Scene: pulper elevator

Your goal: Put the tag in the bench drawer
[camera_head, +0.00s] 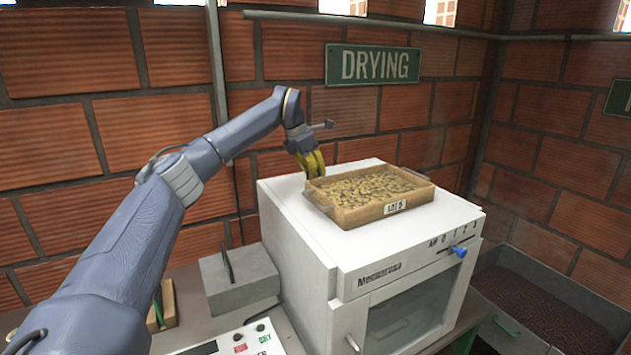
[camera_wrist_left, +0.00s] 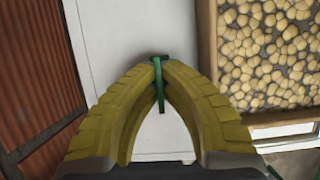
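My left gripper (camera_head: 313,165) has yellow fingers and is over the white oven's top, at the back left corner of the wooden tray. In the left wrist view the fingertips of my left gripper (camera_wrist_left: 160,72) close together on a thin green piece (camera_wrist_left: 160,88), which looks like the tag. It hangs between the fingers, above the white oven top. The tag cannot be made out in the head view. I cannot pick out the bench drawer in either view. My right gripper is out of view.
The wooden tray (camera_head: 395,209) of pale beans stands on the white oven (camera_head: 315,240), close beside the gripper. A grey box (camera_head: 240,282) and a wooden holder (camera_head: 170,310) stand on the bench to the left. A dark-filled bin (camera_head: 515,333) is at the right.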

